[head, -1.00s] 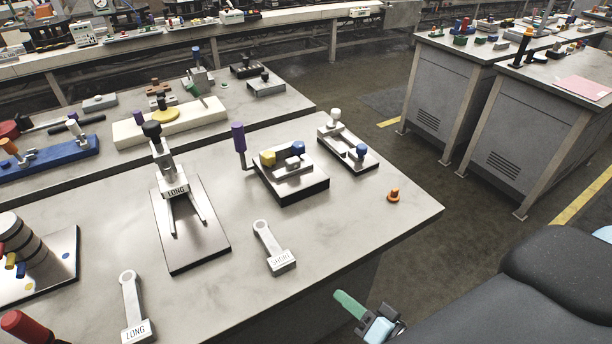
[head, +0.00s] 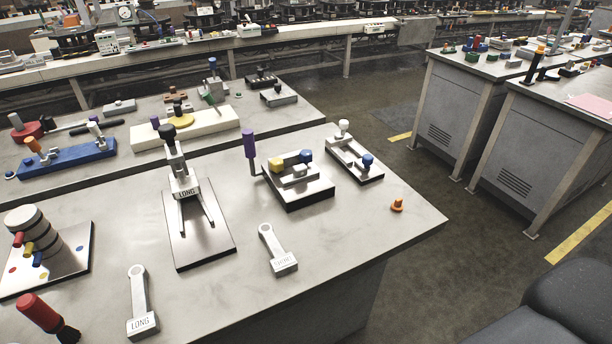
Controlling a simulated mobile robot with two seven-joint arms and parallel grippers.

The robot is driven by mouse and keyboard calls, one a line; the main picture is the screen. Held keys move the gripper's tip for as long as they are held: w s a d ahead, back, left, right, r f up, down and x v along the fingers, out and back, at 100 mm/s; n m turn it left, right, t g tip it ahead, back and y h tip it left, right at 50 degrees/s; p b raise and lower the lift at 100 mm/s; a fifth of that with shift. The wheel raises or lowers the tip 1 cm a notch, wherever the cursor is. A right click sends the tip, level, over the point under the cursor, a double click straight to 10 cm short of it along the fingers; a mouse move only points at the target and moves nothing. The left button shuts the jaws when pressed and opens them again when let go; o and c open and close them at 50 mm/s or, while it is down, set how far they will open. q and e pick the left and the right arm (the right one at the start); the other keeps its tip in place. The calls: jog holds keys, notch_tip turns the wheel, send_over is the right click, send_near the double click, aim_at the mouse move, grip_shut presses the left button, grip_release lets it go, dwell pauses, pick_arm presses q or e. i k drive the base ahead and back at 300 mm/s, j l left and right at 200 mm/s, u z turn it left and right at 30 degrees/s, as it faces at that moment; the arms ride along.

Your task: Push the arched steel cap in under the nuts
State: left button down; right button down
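No part is plainly an arched steel cap under nuts, and I cannot tell for sure which fixture has them. One fixture plate (head: 312,198) carries a small steel block (head: 300,171) between a yellow knob (head: 276,164) and a blue knob (head: 305,156); a purple upright handle (head: 250,145) stands at its left. Behind it to the right, a long plate (head: 369,176) carries a white knob (head: 344,125) and a blue knob (head: 367,160) at its two ends. Neither gripper is in view.
Loose LONG (head: 140,300) and SHORT (head: 277,250) levers lie in front. An orange cone (head: 398,204) sits near the right edge. A stacked steel cylinder (head: 36,229) stands at left. Bare table (head: 340,235) lies at front right.

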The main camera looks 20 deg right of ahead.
aim_at(301, 173)
jog(key=l+z, duration=0.1)
jog(key=l, duration=0.65)
jog(key=i+l+z, duration=0.1)
jog(key=l, duration=0.7)
jog(key=i+l+z, duration=0.1)
jog(key=l, duration=0.65)
